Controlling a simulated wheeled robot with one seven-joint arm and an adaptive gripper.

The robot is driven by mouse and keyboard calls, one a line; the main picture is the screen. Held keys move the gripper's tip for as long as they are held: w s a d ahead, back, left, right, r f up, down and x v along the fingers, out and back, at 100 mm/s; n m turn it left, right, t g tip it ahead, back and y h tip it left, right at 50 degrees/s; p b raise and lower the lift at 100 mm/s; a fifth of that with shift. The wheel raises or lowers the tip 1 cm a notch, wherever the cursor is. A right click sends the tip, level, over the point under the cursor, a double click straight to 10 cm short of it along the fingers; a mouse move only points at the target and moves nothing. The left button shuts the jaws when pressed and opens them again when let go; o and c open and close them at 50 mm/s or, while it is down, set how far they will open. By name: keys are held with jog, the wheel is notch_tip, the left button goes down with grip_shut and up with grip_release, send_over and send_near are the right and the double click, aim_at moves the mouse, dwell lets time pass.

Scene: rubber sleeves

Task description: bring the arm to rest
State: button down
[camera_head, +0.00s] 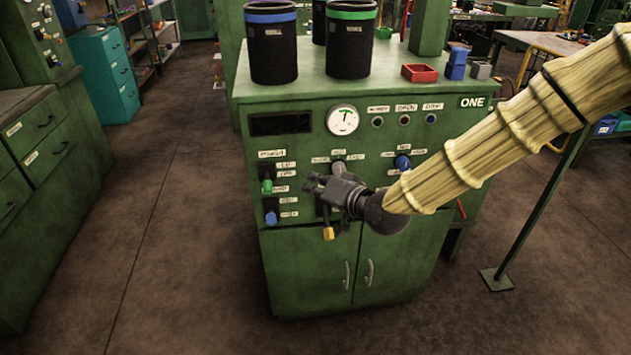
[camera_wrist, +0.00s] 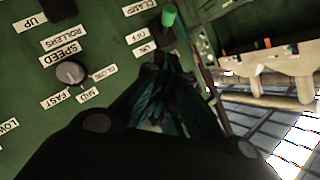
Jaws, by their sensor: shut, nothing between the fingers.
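My gripper (camera_head: 318,187) is dark grey, at the end of my arm in its ribbed yellow sleeve. In the head view it is in front of the control panel of the green machine (camera_head: 315,262) marked ONE. It is shut with nothing in it. In the wrist view its fingers (camera_wrist: 165,75) point toward the panel, below a green-tipped switch (camera_wrist: 169,16). A speed knob (camera_wrist: 70,74) with labels is to their left. I cannot tell whether the fingertips touch the panel.
Two black canisters, one blue-rimmed (camera_head: 272,45) and one green-rimmed (camera_head: 350,42), and a red tray (camera_head: 420,73) stand on the machine. A green drawer cabinet (camera_head: 40,150) is at the left. A post with a foot plate (camera_head: 496,279) stands at the right. The floor (camera_head: 180,230) between cabinet and machine is clear.

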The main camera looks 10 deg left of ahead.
jog(key=s+d+f+m+g+h, duration=0.1)
jog(key=s+d+f+h, duration=0.1)
jog(key=s+d+f, duration=0.6)
jog(key=s+d+f+g+h, duration=0.2)
jog(key=d+f, duration=0.2)
jog(key=f, duration=0.8)
jog(key=s+d+f+m+g+h, duration=0.15)
jog(key=s+d+f, duration=0.35)
jog(key=f, duration=0.5)
jog(key=s+d+f+g+h, duration=0.2)
jog(key=s+d+f, duration=0.3)
jog(key=s+d, duration=0.5)
jog(key=s+d+f+g+h, duration=0.2)
jog(key=s+d+f+h, duration=0.2)
jog(key=s+d, duration=0.7)
jog(key=s+f, duration=0.2)
jog(key=s, duration=0.1)
jog(key=shift+n+g, duration=0.25)
